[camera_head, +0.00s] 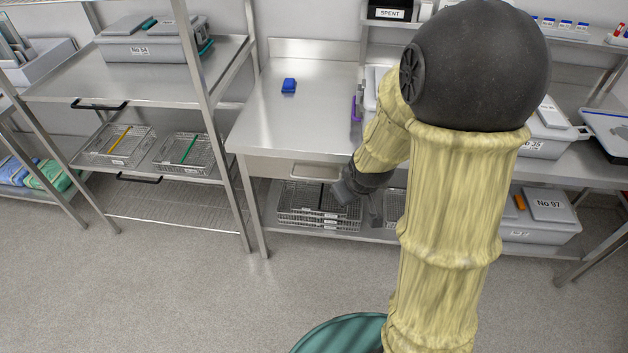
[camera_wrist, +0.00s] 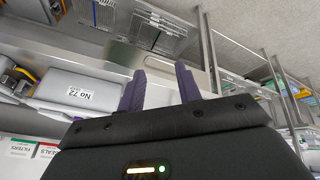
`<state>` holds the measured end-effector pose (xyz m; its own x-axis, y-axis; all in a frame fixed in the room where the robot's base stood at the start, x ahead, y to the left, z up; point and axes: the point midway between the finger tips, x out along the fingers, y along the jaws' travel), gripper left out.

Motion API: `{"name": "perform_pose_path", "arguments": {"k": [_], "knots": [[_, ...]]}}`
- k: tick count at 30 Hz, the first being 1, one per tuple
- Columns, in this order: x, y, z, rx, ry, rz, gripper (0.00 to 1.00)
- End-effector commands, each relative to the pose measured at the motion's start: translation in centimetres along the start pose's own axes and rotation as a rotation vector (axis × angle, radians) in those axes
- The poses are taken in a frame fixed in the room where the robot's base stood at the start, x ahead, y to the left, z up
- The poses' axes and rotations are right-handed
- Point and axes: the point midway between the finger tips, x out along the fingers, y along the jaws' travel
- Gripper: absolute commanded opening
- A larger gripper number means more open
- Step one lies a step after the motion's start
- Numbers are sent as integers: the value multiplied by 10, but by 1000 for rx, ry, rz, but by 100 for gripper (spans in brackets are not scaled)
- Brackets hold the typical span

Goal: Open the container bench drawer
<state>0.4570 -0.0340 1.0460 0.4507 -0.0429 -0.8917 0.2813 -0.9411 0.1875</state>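The steel bench (camera_head: 283,130) stands in the middle of the head view. A drawer front (camera_head: 268,168) with a light bar handle (camera_head: 317,172) sits under its front edge. The drawer looks shut, but its right end is hidden by my arm. My gripper's dark body (camera_head: 372,207) hangs low in front of the bench, right of the handle; its fingertips are not clear there. In the wrist view my gripper (camera_wrist: 160,88) shows two purple fingers standing apart with nothing held between them.
A blue item (camera_head: 289,86) lies on the bench top. Wire baskets (camera_head: 318,205) are stacked on the shelf below. Lidded grey containers (camera_head: 548,205) stand at the right, partly hidden by my arm. A steel rack (camera_head: 150,85) stands at the left. The floor (camera_head: 180,290) in front is clear.

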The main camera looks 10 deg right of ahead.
Motion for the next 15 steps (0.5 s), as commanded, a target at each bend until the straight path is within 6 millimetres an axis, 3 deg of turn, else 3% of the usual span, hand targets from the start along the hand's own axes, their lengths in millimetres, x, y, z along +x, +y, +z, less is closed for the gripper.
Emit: {"name": "perform_pose_path", "arguments": {"k": [1,7,15], "knots": [[22,10,-8,-66,34,15,34],[90,43,-45,-355,209,87,34],[175,65,-68,-726,450,188,34]]}}
